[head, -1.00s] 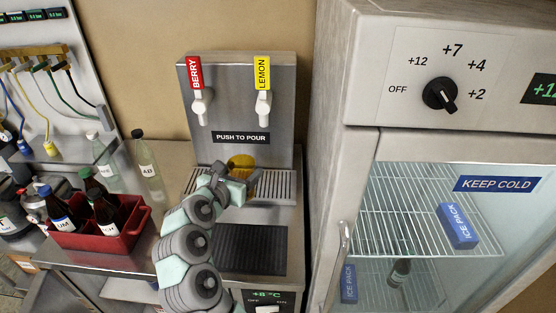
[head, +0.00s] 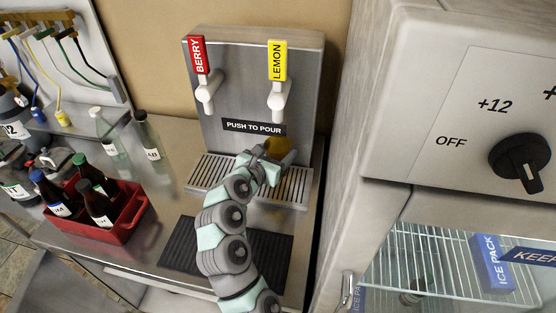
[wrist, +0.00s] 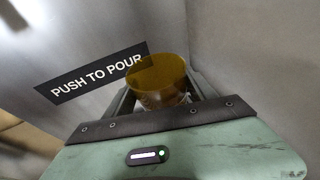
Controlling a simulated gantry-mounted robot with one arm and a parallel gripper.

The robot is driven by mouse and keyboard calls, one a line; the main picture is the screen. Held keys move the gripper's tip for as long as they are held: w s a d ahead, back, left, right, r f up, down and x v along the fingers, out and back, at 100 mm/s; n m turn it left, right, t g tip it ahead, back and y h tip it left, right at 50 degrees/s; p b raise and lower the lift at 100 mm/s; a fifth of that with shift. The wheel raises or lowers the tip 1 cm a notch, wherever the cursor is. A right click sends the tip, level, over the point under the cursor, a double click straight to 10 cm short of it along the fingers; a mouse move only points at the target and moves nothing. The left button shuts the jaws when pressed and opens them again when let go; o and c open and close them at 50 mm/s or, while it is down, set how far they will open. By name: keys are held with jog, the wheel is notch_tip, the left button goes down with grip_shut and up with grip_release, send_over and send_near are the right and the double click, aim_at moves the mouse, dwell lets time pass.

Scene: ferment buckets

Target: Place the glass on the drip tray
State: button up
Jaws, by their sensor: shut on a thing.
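The amber glass (head: 279,148) is held in my gripper (head: 277,158) at the dispenser, in front of its panel and to the right, below the lemon tap. In the wrist view the glass (wrist: 158,82) sits between the two fingers of my gripper (wrist: 160,97), which is shut on it. The slatted drip tray (head: 212,176) spans the foot of the dispenser, partly covered by my arm. The glass appears over the tray's right part; whether its base touches the slats is hidden.
The berry tap (head: 206,88) and lemon tap (head: 278,95) hang above. A black ribbed mat (head: 185,250) lies in front. A glass-door cooler (head: 440,260) stands close on the right.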

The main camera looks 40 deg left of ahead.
jog(key=shift+f, duration=1.7)
jog(key=shift+f, duration=0.15)
jog(key=o, duration=1.6)
jog(key=shift+w, duration=0.1)
jog(key=shift+s+r, duration=0.2)
jog(key=b+v, duration=0.1)
jog(key=v, duration=1)
jog(key=shift+s, duration=0.3)
jog(key=shift+d+r, duration=0.15)
